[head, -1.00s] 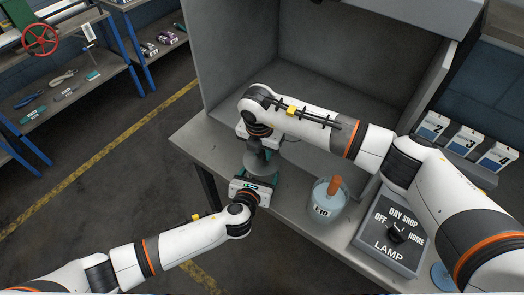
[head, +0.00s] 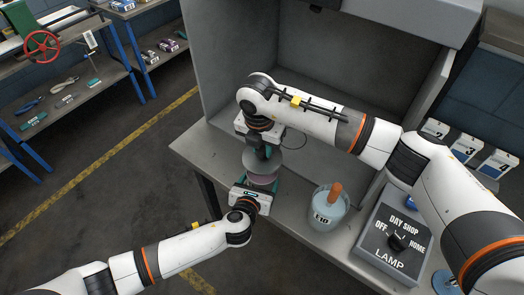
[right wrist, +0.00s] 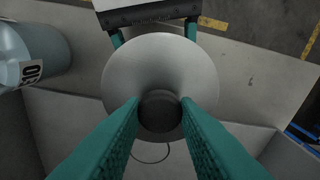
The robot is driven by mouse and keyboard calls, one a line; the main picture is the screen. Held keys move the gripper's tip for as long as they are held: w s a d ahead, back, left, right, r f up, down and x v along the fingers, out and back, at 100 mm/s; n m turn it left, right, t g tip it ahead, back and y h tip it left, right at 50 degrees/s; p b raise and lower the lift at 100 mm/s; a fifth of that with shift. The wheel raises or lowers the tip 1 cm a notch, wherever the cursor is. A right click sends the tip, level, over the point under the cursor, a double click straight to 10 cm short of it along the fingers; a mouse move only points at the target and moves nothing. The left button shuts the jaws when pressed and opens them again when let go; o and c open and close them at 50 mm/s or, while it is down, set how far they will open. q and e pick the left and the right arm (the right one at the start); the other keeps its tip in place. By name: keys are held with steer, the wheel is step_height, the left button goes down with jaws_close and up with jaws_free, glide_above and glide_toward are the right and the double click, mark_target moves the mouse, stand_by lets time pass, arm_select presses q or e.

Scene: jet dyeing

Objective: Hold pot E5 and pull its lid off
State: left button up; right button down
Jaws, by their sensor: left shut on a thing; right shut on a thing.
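The grey round lid (head: 264,162) shows in the head view as a wide disc, and in the right wrist view its pale disc (right wrist: 125,75) fills the middle. My right gripper (head: 262,151) is above it, shut on its dark knob (right wrist: 160,112). Below the lid a pinkish-purple patch of pot E5 (head: 263,180) shows, so the lid appears raised off it. My left gripper (head: 262,184) is shut on the pot from the front, with teal fingers at its sides. The lid hides most of the pot, and I cannot read its label.
A pale blue pot marked E10 (head: 329,212) with an orange-brown handle stands to the right on the grey bench (head: 205,150). The lamp switch box (head: 398,240) is further right. Grey booth walls stand behind. My right arm crosses above the bench.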

arm_select(q)
steer(key=o, duration=1.4)
steer(key=shift+c, duration=0.2)
